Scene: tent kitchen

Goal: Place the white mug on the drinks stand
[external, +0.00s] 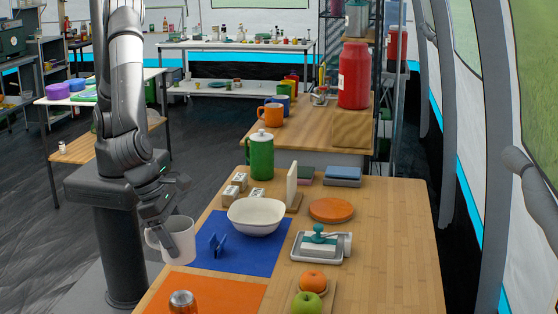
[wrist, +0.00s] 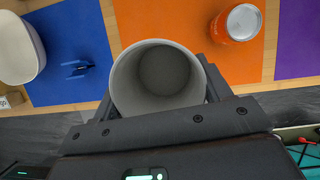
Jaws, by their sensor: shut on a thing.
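The white mug (external: 181,240) hangs upright in my gripper (external: 172,228) at the left edge of the near wooden table. In the wrist view I look down into the empty white mug (wrist: 178,105), with the fingers of my gripper (wrist: 160,72) shut on it, one on each side. The drinks stand appears to be the wooden-topped counter (external: 264,139) behind the near table. It bears an orange mug (external: 270,116), a blue mug, other coloured mugs and a large red dispenser (external: 353,76). My gripper is well short of that counter.
The near table holds a white bowl (external: 256,215) on a blue mat (external: 262,260), a green pot (external: 260,156), a butter dish (external: 320,245) and fruit. A can (external: 183,302) stands on an orange mat (external: 222,292). The counter's front right has a bare board (external: 352,131).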

